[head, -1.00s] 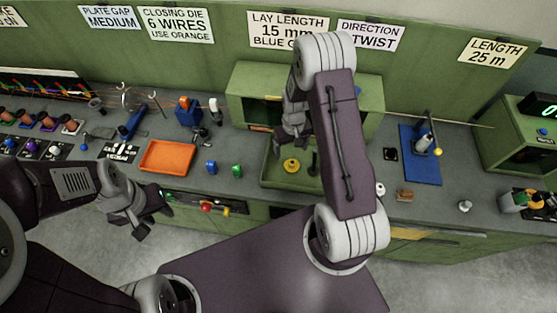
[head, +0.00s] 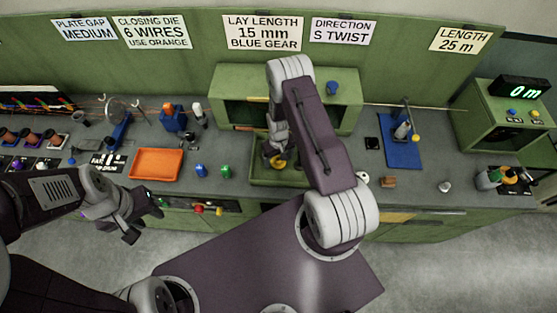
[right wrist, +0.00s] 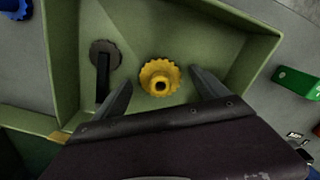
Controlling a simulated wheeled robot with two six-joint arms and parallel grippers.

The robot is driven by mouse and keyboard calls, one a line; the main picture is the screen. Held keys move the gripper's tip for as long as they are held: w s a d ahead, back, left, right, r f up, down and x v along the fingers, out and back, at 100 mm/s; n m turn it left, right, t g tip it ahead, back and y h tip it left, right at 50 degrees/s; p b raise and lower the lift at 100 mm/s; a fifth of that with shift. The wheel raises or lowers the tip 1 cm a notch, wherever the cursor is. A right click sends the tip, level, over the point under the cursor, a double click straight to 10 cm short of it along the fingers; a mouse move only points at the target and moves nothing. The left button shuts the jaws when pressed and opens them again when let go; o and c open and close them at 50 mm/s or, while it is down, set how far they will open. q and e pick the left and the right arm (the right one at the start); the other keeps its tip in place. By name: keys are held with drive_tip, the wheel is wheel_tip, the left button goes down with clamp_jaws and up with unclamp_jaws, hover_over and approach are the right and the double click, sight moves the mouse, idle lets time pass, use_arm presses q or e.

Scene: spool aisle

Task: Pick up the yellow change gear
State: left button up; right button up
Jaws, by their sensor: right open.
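The yellow change gear (head: 278,162) is in the green tray (head: 262,181) under the green housing, partly covered by my right gripper in the head view. In the right wrist view the gear (right wrist: 158,77) shows whole, with a dark centre hole. My right gripper (right wrist: 162,84) is open, with one finger to each side of the gear. No contact with the gear is visible. My left gripper (head: 142,221) is open and empty, in front of the bench at the left.
A dark round part with a bar (right wrist: 104,60) lies beside the gear in the tray. The tray walls stand close around.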

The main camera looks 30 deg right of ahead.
drive_tip(key=c, duration=1.7)
drive_tip(key=shift+r, duration=0.1)
drive_tip(key=shift+r, duration=0.3)
wheel_tip(320, 180, up, 3)
drive_tip(key=shift+s+d+r+b, duration=0.15)
drive_tip(key=shift+r+b, duration=0.05)
drive_tip(key=shift+b, duration=0.8)
drive_tip(key=s+d+r+b, duration=0.2)
drive_tip(key=s+d+r, duration=0.3)
drive_tip(key=s, duration=0.5)
drive_tip(key=shift+d+r, duration=0.2)
drive_tip(key=shift+r, duration=0.7)
